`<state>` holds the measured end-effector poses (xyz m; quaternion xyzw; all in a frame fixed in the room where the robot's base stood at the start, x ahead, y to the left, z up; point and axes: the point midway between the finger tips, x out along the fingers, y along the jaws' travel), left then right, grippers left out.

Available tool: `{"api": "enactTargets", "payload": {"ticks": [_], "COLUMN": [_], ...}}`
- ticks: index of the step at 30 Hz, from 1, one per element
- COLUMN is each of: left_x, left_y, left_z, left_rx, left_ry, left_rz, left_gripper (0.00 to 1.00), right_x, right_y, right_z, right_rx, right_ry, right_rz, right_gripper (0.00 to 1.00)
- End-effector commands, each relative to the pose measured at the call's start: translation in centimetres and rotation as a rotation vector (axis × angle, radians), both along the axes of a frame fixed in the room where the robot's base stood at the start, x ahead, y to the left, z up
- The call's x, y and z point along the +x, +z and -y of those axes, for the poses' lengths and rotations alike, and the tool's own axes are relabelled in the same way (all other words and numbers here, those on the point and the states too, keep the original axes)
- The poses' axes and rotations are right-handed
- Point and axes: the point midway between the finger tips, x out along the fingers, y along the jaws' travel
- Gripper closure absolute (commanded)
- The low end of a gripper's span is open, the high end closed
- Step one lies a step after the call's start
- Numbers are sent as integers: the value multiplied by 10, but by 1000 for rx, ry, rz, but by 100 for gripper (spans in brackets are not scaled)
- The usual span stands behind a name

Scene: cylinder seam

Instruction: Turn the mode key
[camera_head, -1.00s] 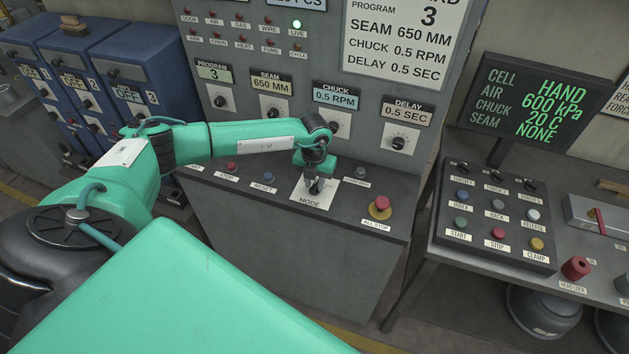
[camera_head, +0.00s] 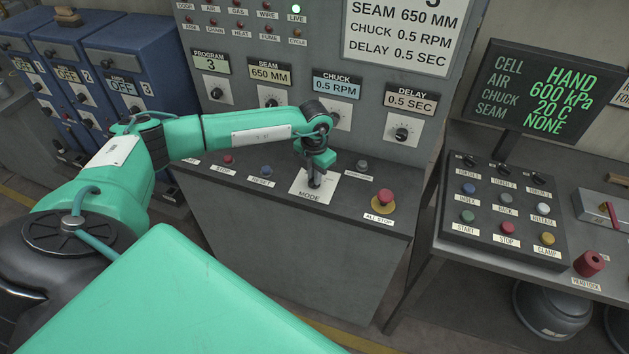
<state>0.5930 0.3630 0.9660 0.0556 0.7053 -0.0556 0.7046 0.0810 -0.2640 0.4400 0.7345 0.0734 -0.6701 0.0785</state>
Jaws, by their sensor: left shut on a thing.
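The mode key sits on a white plate (camera_head: 321,190) marked MODE on the sloped desk of the grey control cabinet. My left gripper (camera_head: 315,180) points down over this plate and is shut on the mode key. The key itself is mostly hidden by the fingers, so its angle cannot be read. The display (camera_head: 546,92) at the right reads CELL HAND, AIR 600 kPa, CHUCK 20 C, SEAM NONE. My right gripper is not in view.
A red ALL STOP button (camera_head: 383,199) on a yellow base stands right of the plate. A reset button (camera_head: 266,170) lies to its left. Dials line the cabinet face behind my left arm. A button box (camera_head: 505,213) stands on the bench at the right.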

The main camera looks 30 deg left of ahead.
Motion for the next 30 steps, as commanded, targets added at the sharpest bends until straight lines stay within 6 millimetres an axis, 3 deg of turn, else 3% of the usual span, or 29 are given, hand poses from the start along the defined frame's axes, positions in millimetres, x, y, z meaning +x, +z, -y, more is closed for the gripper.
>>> {"api": "enactTargets", "payload": {"ticks": [3, 12, 30], "left_x": [1, 1, 1], "left_y": [-4, -3, 1], "left_z": [0, 0, 0], "left_rx": [-1, 0, 0], "left_ry": [-96, -296, -409], "left_rz": [4, 3, 3], "left_gripper": [100, 100, 100], "right_x": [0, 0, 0], "right_y": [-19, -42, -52], "right_z": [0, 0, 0], "right_rx": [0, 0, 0], "right_ry": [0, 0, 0], "right_rz": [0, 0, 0], "right_gripper": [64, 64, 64]}}
